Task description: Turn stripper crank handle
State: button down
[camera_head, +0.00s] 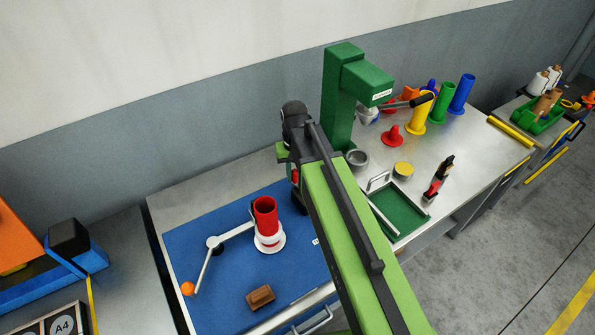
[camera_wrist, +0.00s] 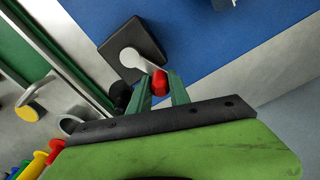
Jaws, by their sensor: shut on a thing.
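The stripper crank shows in the wrist view as a pale crank arm (camera_wrist: 133,62) on a dark square block (camera_wrist: 130,47), with a red handle knob (camera_wrist: 159,83) at its end. My gripper (camera_wrist: 160,80) is shut on the red knob, with one green finger on each side. In the head view my arm covers most of the gripper and the crank. Only a small red patch (camera_head: 295,176) shows beside my wrist, probably the knob.
A red bobbin (camera_head: 265,216) stands on a white base on the blue mat (camera_head: 195,280), beside a crank winder with an orange knob (camera_head: 188,288). A brown block (camera_head: 260,297) lies in front. A green machine (camera_head: 343,95), green tray (camera_head: 400,212) and colored bobbins (camera_head: 440,104) stand to the right.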

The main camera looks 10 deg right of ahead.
jog(key=n, duration=0.1)
jog(key=s+a+n, duration=0.1)
jog(key=n, duration=0.1)
jog(key=shift+s+n, duration=0.3)
jog(key=shift+s+a+n, duration=0.1)
jog(key=shift+s+n, duration=0.25)
jog(key=shift+n, duration=0.5)
jog(key=shift+s+a+n, duration=0.1)
jog(key=shift+s+n, duration=0.25)
jog(key=shift+n, duration=0.5)
jog(key=c, duration=1.2)
grip_release()
notch_tip(320, 180, up, 17)
jog(key=p, duration=1.7)
jog(key=shift+r, duration=0.2)
